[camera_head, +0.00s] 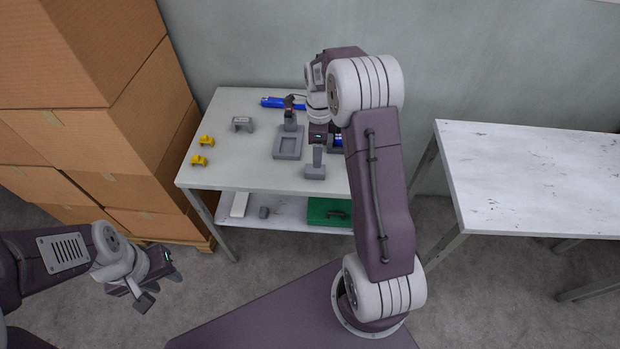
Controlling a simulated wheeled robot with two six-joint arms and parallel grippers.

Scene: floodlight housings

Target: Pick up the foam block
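I cannot tell for sure which thing is the foam block. A pale, flat block (239,204) lies on the left of the lower shelf and may be it. My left gripper (159,288) is low at the left, in front of the table and well apart from it. Its two fingers are spread and nothing is between them. My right arm reaches over the table, and its wrist hides part of the tabletop. My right gripper (317,135) is over the middle of the table; its fingers are hard to tell from the grey parts around it.
The grey table (228,174) bears yellow pieces (203,150), a grey bracket (242,124), a grey tray-like part (288,145) and a blue item (272,102). A green case (325,212) is on the lower shelf. Cartons (130,140) stand left; a bare white table (540,180) stands right.

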